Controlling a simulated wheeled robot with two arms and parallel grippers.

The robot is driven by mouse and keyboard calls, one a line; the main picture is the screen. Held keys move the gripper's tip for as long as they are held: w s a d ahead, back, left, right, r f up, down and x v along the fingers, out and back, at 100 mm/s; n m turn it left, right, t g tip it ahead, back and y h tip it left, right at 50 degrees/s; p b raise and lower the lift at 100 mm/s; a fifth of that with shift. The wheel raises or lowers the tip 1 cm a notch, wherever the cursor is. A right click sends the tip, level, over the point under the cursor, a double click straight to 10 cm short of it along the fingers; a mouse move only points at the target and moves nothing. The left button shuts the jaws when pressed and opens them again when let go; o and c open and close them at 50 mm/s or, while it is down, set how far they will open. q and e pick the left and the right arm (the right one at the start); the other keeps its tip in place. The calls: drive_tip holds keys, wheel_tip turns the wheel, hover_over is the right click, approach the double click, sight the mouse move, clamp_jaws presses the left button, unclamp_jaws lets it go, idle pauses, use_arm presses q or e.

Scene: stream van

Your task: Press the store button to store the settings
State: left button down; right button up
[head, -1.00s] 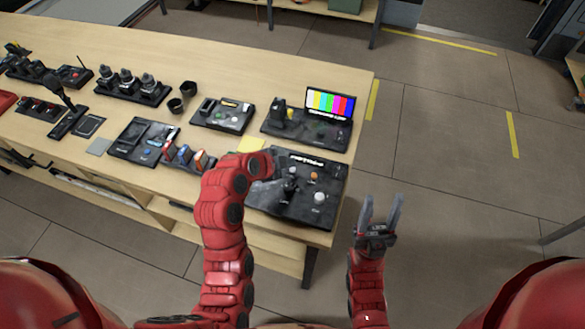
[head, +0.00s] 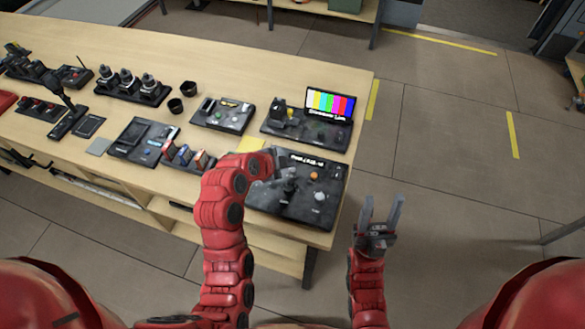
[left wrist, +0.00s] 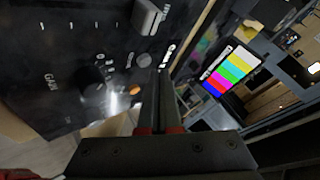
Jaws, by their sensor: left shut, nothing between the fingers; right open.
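A dark control panel (head: 290,212) lies at the near right corner of the table in the head view. It carries an orange button (head: 314,176) and a pale round knob or button (head: 319,196). The left wrist view shows its GAIN knob (left wrist: 94,81), the orange button (left wrist: 134,89), a grey round button (left wrist: 143,60) and a grey block-like control (left wrist: 148,17). Labels are too small to tell which is the store button. My left gripper (left wrist: 161,72) is shut and empty over the panel, its tips beside the grey button; contact cannot be told. My right gripper (head: 382,212) is open and empty, right of the table.
A colour-bar screen (head: 331,104) stands on a device behind the panel. Several other devices (head: 221,115) and two dark cups (head: 188,89) stand farther left on the wooden table (head: 205,60). The floor (head: 440,150) right of the table is clear.

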use_arm(q)
drive_tip(key=shift+f+b, duration=0.4)
drive_tip(key=shift+b, duration=0.45)
drive_tip(key=shift+f+b, duration=0.45)
drive_tip(key=shift+b, duration=0.2)
idle(0.6)
idle(0.3)
drive_tip(key=shift+r, duration=0.8)
drive_tip(key=shift+r, duration=0.2)
drive_tip(key=shift+r, duration=2.35)
